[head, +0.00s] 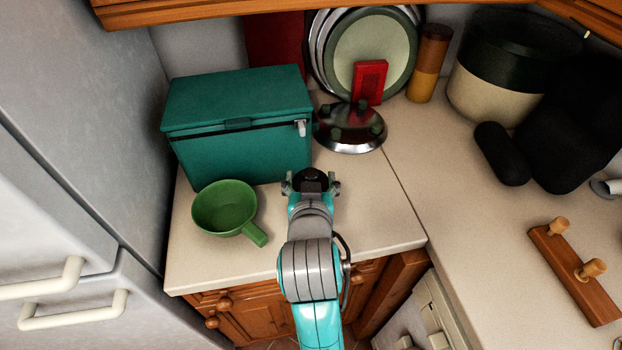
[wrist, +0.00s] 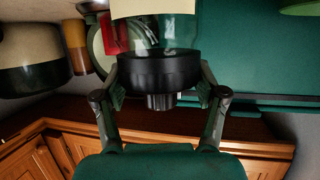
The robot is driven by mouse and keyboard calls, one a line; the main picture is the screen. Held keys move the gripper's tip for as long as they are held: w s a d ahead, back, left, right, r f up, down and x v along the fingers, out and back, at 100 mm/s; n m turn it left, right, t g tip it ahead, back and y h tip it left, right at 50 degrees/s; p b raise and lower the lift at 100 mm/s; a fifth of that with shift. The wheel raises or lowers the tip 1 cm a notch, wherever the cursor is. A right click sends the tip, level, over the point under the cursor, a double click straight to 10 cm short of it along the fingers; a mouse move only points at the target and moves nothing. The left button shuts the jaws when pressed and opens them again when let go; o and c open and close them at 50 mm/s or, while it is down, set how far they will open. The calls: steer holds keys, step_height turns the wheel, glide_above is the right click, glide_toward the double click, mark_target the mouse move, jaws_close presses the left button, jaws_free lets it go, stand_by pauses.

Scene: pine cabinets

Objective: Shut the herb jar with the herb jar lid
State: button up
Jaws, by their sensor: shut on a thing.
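My gripper (head: 311,187) is over the counter, in front of the teal chest's right end. In the wrist view, which looks upside down, my gripper (wrist: 160,92) is shut on the black herb jar lid (wrist: 158,72), a round cap with a small knob, with one finger at each side. The clear glass herb jar (wrist: 168,36) with a cream label shows directly against the lid's open side, lined up with it. I cannot tell whether the lid is fully seated or just touching the rim. In the head view my gripper and arm hide the jar.
The teal chest (head: 240,110) stands close behind-left of my gripper. A green handled pan (head: 225,208) is to the left, and a metal pot lid (head: 349,130) and red box (head: 369,82) are behind. A pot (head: 490,85) stands at right. Counter right of my gripper is clear.

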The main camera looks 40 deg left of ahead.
steer(key=shift+f+m+t+h, duration=0.1)
steer(key=shift+m+t+h, duration=0.5)
steer(key=shift+m+h, duration=0.25)
steer(key=shift+a+m+h, duration=0.1)
steer(key=shift+m+h, duration=0.35)
steer(key=m+t+h, duration=0.1)
steer(key=m+h, duration=0.1)
steer(key=shift+h, duration=0.4)
steer(key=shift+m+t+h, duration=0.4)
steer(key=shift+m+h, duration=0.6)
steer(key=o, duration=1.8)
steer(key=shift+o, duration=0.2)
